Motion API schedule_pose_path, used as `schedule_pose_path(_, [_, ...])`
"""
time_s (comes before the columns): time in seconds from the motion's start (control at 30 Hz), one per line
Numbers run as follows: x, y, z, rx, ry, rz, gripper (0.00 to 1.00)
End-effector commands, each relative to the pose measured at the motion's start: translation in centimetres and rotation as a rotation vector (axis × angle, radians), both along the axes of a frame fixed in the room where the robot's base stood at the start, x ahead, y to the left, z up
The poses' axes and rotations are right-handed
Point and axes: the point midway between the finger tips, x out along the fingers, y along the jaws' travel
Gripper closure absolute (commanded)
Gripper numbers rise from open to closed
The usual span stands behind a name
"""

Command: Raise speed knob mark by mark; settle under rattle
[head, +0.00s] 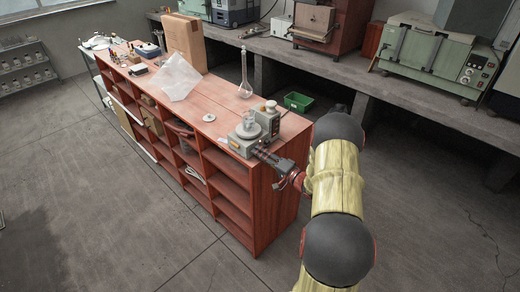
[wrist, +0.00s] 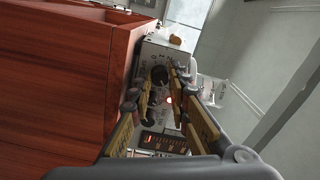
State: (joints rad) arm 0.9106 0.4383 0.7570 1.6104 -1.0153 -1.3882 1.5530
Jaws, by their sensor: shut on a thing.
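A grey machine (head: 250,128) with a round top piece sits at the near end of the red wooden bench. Its grey front panel (wrist: 154,52) fills the middle of the wrist view, with a black knob (wrist: 159,76), another dark knob lower down, a small red light and a marked strip. My gripper (head: 264,154) reaches the machine's front from the right. In the wrist view my gripper (wrist: 157,88) has its yellow-padded fingers on either side of a black knob and is shut on it. The fingers hide part of the panel, and I cannot read its marks.
The red bench (head: 292,128) has open shelves below. A green bin (head: 297,102) is behind. The concrete floor at left is clear.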

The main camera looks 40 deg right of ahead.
Motion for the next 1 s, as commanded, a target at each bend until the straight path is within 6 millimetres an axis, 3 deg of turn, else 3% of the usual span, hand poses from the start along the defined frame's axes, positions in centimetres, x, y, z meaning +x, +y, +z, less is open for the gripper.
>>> schedule_pose_path(0.37, [0.01,-0.06,0.00,0.019,0.000,-0.001,1.00])
schedule_pose_path(0.4, [0.01,-0.06,0.00,0.019,0.000,-0.001,0.82])
schedule_pose_path(0.73, [0.01,-0.03,-0.01,0.018,0.001,-0.001,0.63])
schedule_pose_path(1.0, [-0.04,-0.04,-0.01,0.018,0.001,-0.001,0.63])
